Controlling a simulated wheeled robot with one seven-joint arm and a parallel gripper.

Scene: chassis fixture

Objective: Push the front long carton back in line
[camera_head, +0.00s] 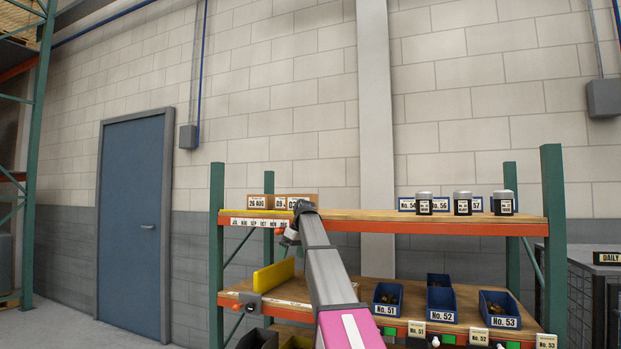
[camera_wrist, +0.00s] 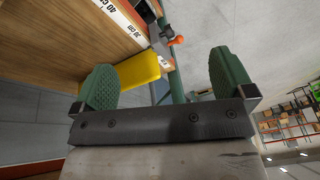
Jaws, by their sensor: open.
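Several brown cartons stand at the left of the upper shelf: one labelled 26 AUG (camera_head: 257,202), one beside it starting 09 (camera_head: 280,202), and one starting 03 (camera_head: 302,197). My arm partly covers the last one. I cannot tell which is the front long carton or how deep they reach. My gripper (camera_wrist: 165,80) is open, with green pads apart and nothing held. In the head view its end is near the upper shelf's front edge, its fingers hidden. In the wrist view a yellow piece (camera_wrist: 140,68) shows beyond the left finger, by a wooden board (camera_wrist: 60,45).
The upper shelf (camera_head: 370,215) carries several grey-lidded jars (camera_head: 463,203) at the right. Its middle is bare. The lower shelf holds a yellow panel (camera_head: 273,276) and blue bins (camera_head: 441,305). Green uprights (camera_head: 216,240) stand at the rack's ends.

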